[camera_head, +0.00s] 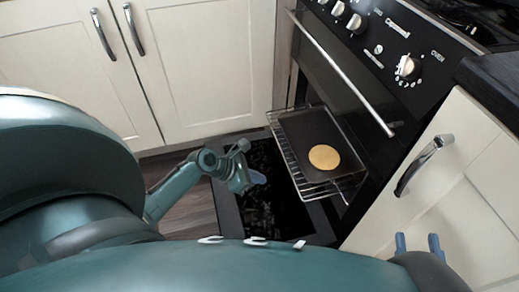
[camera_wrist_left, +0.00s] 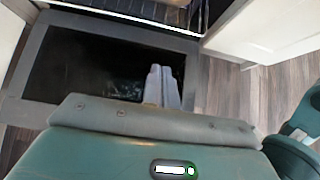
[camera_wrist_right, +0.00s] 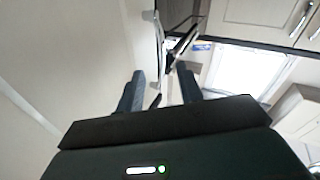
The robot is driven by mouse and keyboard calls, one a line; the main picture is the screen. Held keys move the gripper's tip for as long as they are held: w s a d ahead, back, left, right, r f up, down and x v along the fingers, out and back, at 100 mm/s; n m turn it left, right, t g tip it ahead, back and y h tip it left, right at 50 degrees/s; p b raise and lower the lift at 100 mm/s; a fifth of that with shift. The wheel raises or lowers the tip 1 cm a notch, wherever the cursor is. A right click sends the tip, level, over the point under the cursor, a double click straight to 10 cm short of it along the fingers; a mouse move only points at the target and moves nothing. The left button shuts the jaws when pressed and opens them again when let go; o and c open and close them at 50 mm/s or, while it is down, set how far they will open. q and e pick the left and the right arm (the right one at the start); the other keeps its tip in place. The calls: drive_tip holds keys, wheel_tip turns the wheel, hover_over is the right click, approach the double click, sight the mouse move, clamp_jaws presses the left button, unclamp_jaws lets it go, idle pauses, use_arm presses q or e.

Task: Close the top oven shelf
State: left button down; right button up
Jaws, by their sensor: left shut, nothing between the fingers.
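The oven shelf is a wire rack (camera_head: 287,165) that sticks out of the oven (camera_head: 335,85). A dark baking tray (camera_head: 305,130) with a round yellowish flat item (camera_head: 324,157) lies on it. The oven door (camera_head: 228,212) is folded down below the rack, and its dark glass also shows in the left wrist view (camera_wrist_left: 85,65). My left gripper (camera_head: 257,179) is shut and empty, left of the rack and over the open door. Its fingers show together in the left wrist view (camera_wrist_left: 162,85). My right gripper (camera_head: 418,243) is open and empty, near the drawer front at right.
Cream cupboards (camera_head: 205,60) with metal handles stand left of the oven. A cream cupboard front with a handle (camera_head: 424,164) is to the right. The oven's long bar handle (camera_head: 345,72) runs above the rack, below the knobs (camera_head: 407,67). Wooden floor (camera_head: 190,208) shows at left.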

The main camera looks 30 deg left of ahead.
sight(338, 163)
use_arm(q)
drive_tip(key=w+d+f+b, duration=0.4)
drive_tip(key=w+d, duration=0.2)
drive_tip(key=shift+w+f, duration=0.2)
drive_tip(key=shift+w, duration=0.05)
use_arm(e)
drive_tip(key=shift+w+a+t+y, duration=0.1)
drive_tip(key=shift+a+t+y, duration=0.45)
drive_tip(key=shift+y, duration=0.25)
use_arm(q)
drive_tip(key=shift+r, duration=0.1)
use_arm(e)
drive_tip(key=shift+r, duration=0.15)
